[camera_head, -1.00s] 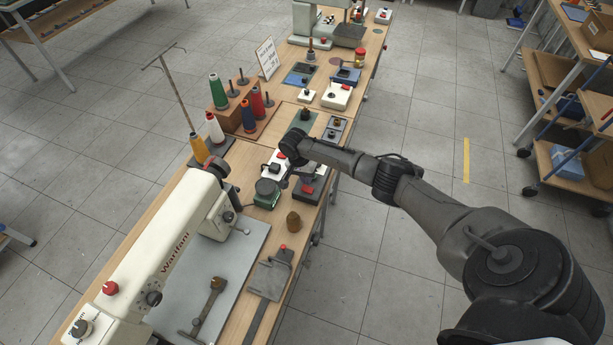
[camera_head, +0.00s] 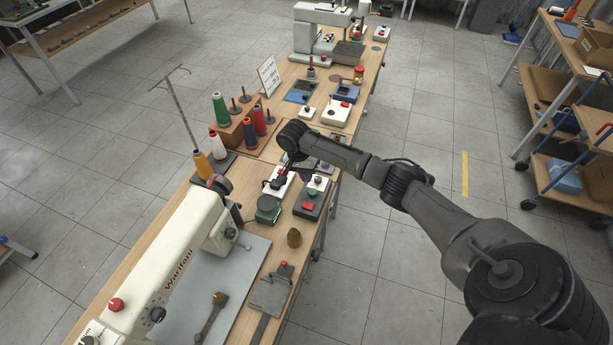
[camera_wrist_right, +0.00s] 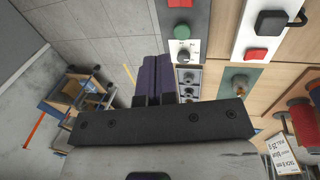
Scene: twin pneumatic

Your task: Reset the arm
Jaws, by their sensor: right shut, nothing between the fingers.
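My right arm reaches in from the right over the bench (camera_head: 180,222). My right gripper (camera_head: 306,173) points down from its wrist, mostly hidden behind the forearm in the head view. In the right wrist view its two dark purple fingers (camera_wrist_right: 153,80) are together and empty. They are apart from the grey control box (camera_head: 313,203), which carries a red button, a green button and a white plate with a knob. The box also shows at the top of the right wrist view (camera_wrist_right: 196,15). My left gripper is in neither view.
A white box with a black lever (camera_head: 278,183), a green-topped device (camera_head: 268,209) and a brown knob (camera_head: 294,238) stand near the grey box. Thread cones (camera_head: 220,108) and a sewing machine (camera_head: 178,268) line the bench.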

